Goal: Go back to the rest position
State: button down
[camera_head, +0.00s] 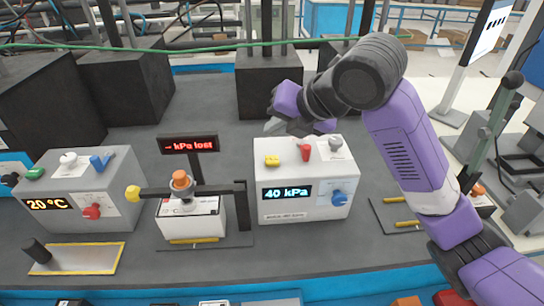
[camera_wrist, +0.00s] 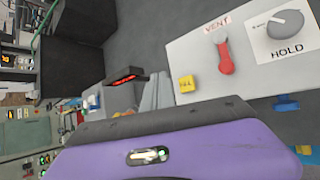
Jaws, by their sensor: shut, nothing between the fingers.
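My gripper (camera_head: 272,126) is shut and empty, above the back left edge of the white vacuum box (camera_head: 266,217). Its grey fingers (camera_wrist: 158,92) show close together in the wrist view, beside the box's yellow button (camera_wrist: 187,84). My purple arm comes in from the right and hangs over the box's right side. The box's display (camera_head: 287,192) reads 40 kPa. On its top are a red VENT lever (camera_head: 305,151) and a grey HOLD knob (camera_head: 335,143); a blue knob (camera_head: 339,198) is on the front.
A 20 °C box (camera_head: 107,219) stands far left. Black blocks (camera_head: 268,80) line the back. A lever stand (camera_head: 490,135) is at right.

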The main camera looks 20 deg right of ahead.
dwell(0.6)
jog(key=shift+w+a+r+m, duration=0.2)
jog(key=shift+r+m, duration=0.05)
jog(key=shift+m, duration=0.25)
notch_tip(320, 180, up, 11)
jog(key=w+a+m+t+y, duration=0.25)
jog(key=m+t, duration=0.55)
jog(key=m, duration=0.4)
jog(key=s+d+f+m+t+h, duration=0.2)
jog(key=s+d+f+m+h, duration=0.15)
jog(key=s+f+m, duration=0.55)
jog(key=s+d+f+m+t+h, duration=0.2)
jog(key=s+f+m+h, duration=0.25)
jog(key=s+m, duration=0.45)
jog(key=s+a+f+g+y, duration=0.1)
jog(key=s+f+g, duration=0.1)
jog(key=s+f, duration=0.3)
jog(key=s+a+f+g, duration=0.1)
jog(key=s+f, duration=0.5)
jog(key=s, duration=0.7)
jog(key=s+a+f+g+y, duration=0.1)
jog(key=s+f+g, duration=0.2)
jog(key=s+f, duration=0.3)
jog(key=s, duration=0.3)
jog(key=shift+s+y, duration=0.3)
jog(key=shift+y, duration=0.05)
